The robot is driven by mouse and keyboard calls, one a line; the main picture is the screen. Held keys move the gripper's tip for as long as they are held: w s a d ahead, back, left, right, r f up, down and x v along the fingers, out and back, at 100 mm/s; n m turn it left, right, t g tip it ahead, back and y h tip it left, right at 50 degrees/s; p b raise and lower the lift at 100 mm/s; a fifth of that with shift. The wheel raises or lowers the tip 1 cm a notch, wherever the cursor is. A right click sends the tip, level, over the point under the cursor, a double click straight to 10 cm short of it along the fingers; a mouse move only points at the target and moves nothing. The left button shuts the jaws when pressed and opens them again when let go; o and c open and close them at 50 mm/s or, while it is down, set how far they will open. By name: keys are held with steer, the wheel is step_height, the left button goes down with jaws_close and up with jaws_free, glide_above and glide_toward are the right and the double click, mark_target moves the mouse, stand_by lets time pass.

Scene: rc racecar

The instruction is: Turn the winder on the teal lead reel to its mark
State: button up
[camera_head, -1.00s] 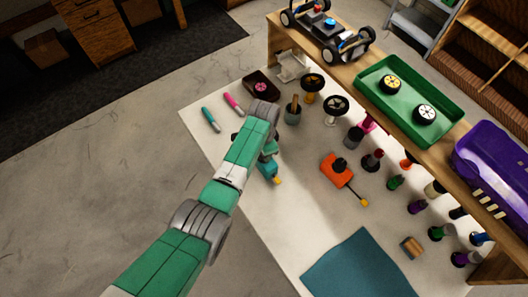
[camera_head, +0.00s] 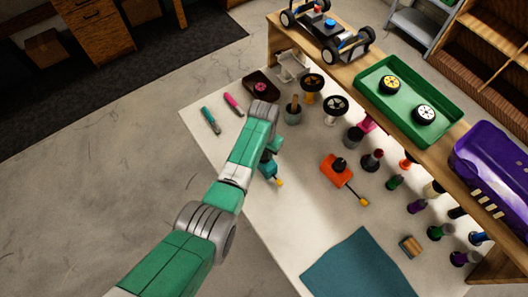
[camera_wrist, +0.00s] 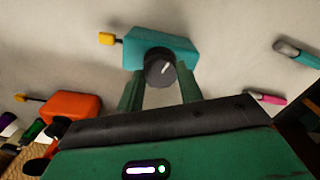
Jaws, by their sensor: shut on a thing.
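The teal lead reel (camera_wrist: 180,45) lies on the white table, in the upper middle of the wrist view. In the head view only part of it (camera_head: 266,171) shows beside my arm, with its yellow tip (camera_head: 280,183). Its winder is a dark round knob (camera_wrist: 159,68) with a pale line that points up and slightly right in the wrist view. My gripper (camera_wrist: 158,85) has its two green fingers on either side of the knob, shut on it. I cannot make out the mark on the reel. In the head view my arm hides the fingers.
An orange reel (camera_head: 338,171) with a dark knob lies to the right. Teal (camera_head: 211,120) and pink (camera_head: 233,104) pens lie to the left. Several bottles, a cup (camera_head: 293,111) and wheels on stands are farther back. A blue mat (camera_head: 355,268) lies at the front.

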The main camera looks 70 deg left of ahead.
steer(key=shift+f+n, duration=0.1)
steer(key=shift+n, duration=1)
steer(key=n, duration=0.3)
steer(key=shift+n, duration=2)
steer(key=o, duration=0.9)
step_height(320, 180, up, 6)
steer(key=p, duration=0.5)
steer(key=shift+r+p, duration=0.2)
steer(key=shift+p, duration=0.1)
steer(key=shift+f, duration=0.15)
